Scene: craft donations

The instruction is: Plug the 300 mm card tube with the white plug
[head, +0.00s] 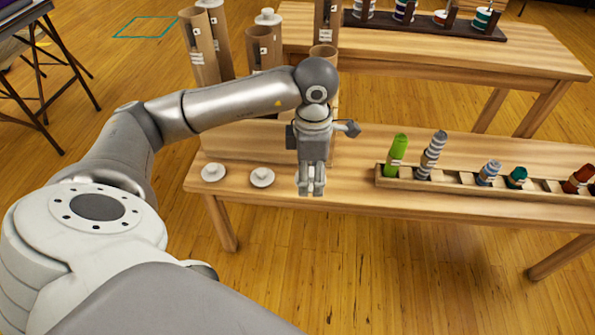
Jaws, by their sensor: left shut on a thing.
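My left gripper (311,189) points down over the front left part of the near bench, its fingers shut. What it grips is almost wholly hidden by the fingers; it looks like a white plug at the bench top, in line with two others. Those loose white plugs (213,172) (262,177) lie to the left of the gripper, each a disc with a knob. Brown card tubes of different heights stand upright behind my arm: tall ones (200,50), one with a white plug on top (264,48), and others further right (328,20). Their labels are too small to read. My right gripper is out of view.
A wooden rack (470,190) with green, grey, teal and red rolls stands right of the gripper on the near bench (355,160). A second bench (430,55) behind carries a dark rack of spools (425,22). A dark-legged table (50,60) stands far left.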

